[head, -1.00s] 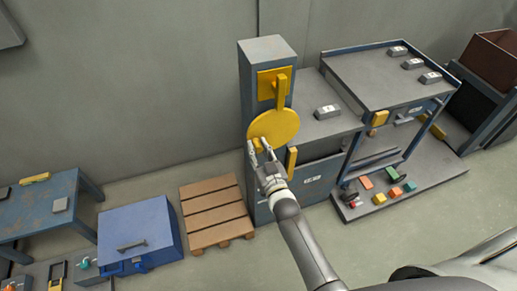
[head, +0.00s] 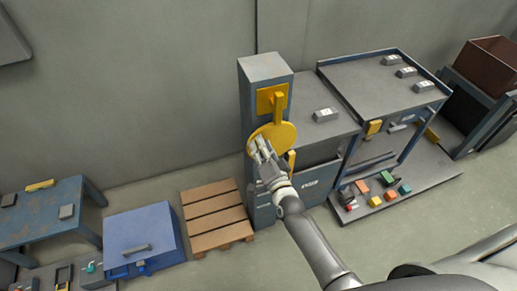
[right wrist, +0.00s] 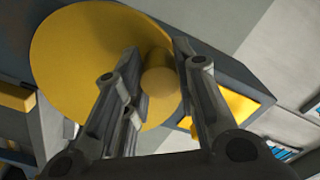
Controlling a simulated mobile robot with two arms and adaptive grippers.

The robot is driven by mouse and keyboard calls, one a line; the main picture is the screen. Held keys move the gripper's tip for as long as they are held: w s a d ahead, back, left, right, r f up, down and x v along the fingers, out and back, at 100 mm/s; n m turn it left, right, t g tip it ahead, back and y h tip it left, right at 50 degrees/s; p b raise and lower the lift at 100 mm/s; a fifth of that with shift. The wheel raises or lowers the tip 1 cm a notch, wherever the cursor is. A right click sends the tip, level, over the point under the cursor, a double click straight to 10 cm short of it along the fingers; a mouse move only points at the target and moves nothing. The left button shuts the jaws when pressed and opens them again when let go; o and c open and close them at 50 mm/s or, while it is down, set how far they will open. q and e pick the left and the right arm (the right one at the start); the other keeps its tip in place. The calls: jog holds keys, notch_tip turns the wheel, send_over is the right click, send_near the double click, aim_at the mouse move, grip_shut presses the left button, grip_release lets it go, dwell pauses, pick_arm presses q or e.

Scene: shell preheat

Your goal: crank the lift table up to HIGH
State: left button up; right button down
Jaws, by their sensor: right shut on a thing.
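A yellow disc (head: 282,133) is mounted on a blue-grey column (head: 262,68), below a yellow plate with an upright yellow bar (head: 279,104). My right gripper (head: 260,148) is at the disc's lower left. In the right wrist view, the gripper (right wrist: 157,55) has its two fingers on either side of a round yellow knob (right wrist: 158,82) that stands out from the disc (right wrist: 85,55). It is shut on this knob. A grey-topped cabinet (head: 320,131) adjoins the column, and a blue-framed table (head: 365,82) stands to its right. I cannot read any HIGH mark. The left gripper is out of view.
A wooden pallet (head: 216,219) lies on the floor left of the column. A blue box (head: 141,232) and a worn blue table (head: 40,212) are farther left. Coloured blocks lie on a low platform (head: 425,185) at the right. Floor in front of the pallet is clear.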

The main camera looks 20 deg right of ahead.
aim_at(274, 128)
jog(key=m, duration=0.1)
jog(key=d+r+m, duration=0.1)
jog(key=m, duration=0.1)
jog(key=shift+d+r, duration=0.15)
jog(key=shift+r, duration=0.1)
jog(key=shift+w+d+r+m, duration=0.1)
jog(key=shift+d+r+m, duration=0.25)
jog(key=shift+m, duration=0.55)
jog(key=shift+d+r+m, duration=0.2)
jog(key=shift+d+m, duration=0.65)
jog(key=shift+m, duration=0.35)
jog(key=shift+d+r+m+b, duration=0.15)
jog(key=shift+d+m+b, duration=0.7)
jog(key=shift+m, duration=0.75)
jog(key=shift+d, duration=0.2)
jog(key=c, duration=1.1)
grip_release()
jog(key=shift+c, duration=0.2)
